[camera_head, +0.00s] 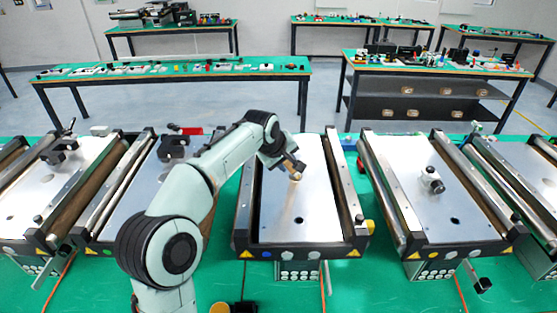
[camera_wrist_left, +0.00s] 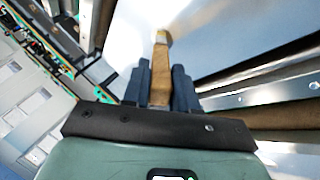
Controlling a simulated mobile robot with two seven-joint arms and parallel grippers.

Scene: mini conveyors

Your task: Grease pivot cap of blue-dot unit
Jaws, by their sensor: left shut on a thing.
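The blue-dot unit (camera_head: 246,228) is the middle mini conveyor, with a blue dot (camera_head: 266,254) on its black front bar. Its bright metal plate has a small dark round spot (camera_head: 300,220) near the front; I cannot tell whether this is the pivot cap. My left gripper (camera_head: 288,166) is above the far part of this plate, shut on a wooden-handled brush-like tool (camera_wrist_left: 160,75). The tool's pale tip (camera_head: 296,177) points toward the plate; contact is unclear. In the left wrist view the handle sits between the dark fingers. My right gripper is out of view.
A similar conveyor (camera_head: 400,215) stands to the right, with a metal fitting (camera_head: 432,180) on its plate. More conveyors stand at left. A dark round object (camera_head: 243,307) is cut off at the bottom edge. Tables with small parts stand behind.

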